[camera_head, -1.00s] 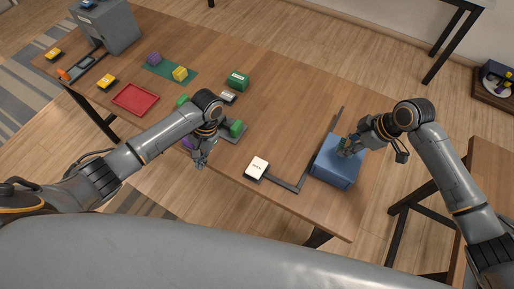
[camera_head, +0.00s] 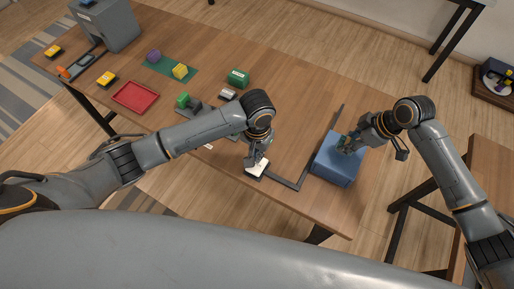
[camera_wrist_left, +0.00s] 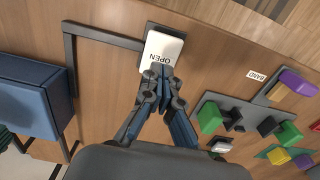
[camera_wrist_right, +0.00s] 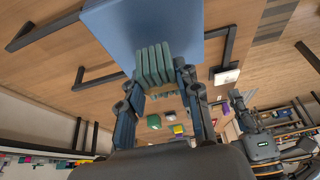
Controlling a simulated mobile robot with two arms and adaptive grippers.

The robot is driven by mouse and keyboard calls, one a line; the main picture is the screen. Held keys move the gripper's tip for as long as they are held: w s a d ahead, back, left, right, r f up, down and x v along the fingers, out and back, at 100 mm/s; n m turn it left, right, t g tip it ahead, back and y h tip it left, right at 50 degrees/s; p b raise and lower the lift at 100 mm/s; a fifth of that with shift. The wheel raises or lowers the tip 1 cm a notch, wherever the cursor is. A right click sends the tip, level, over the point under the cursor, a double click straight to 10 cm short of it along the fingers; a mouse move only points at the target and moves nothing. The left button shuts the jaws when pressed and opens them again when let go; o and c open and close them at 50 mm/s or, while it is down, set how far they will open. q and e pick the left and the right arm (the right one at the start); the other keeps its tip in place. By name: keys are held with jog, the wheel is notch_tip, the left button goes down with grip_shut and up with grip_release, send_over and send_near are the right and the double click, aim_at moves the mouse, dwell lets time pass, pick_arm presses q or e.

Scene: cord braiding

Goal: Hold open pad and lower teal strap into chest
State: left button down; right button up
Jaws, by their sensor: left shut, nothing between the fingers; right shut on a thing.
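The white pad marked OPEN (camera_wrist_left: 163,46) lies near the table's front edge; in the head view the pad (camera_head: 254,171) is partly covered by my left gripper. My left gripper (camera_wrist_left: 161,72) is shut and empty, its fingertips over the pad's near edge; I cannot tell whether they press it. The blue chest (camera_head: 333,168) stands at the table's right end. My right gripper (camera_wrist_right: 156,75) is shut on the ribbed, folded teal strap (camera_wrist_right: 153,62), at the chest's upper side. Whether the chest's lid is open is unclear.
A dark strip (camera_head: 287,183) runs along the table from the pad to the chest. Green blocks (camera_wrist_left: 211,117) on a grey holder lie beside my left gripper. A red tray (camera_head: 135,97) and several coloured blocks are farther left. The table's back right is clear.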

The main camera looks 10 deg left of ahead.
aim_at(257, 165)
pick_arm(q)
jog(key=shift+f, duration=1.45)
jog(key=shift+f, duration=0.1)
jog(key=shift+f, duration=1.05)
pick_arm(e)
jog(key=shift+f, duration=3.4)
jog(key=o, duration=1.2)
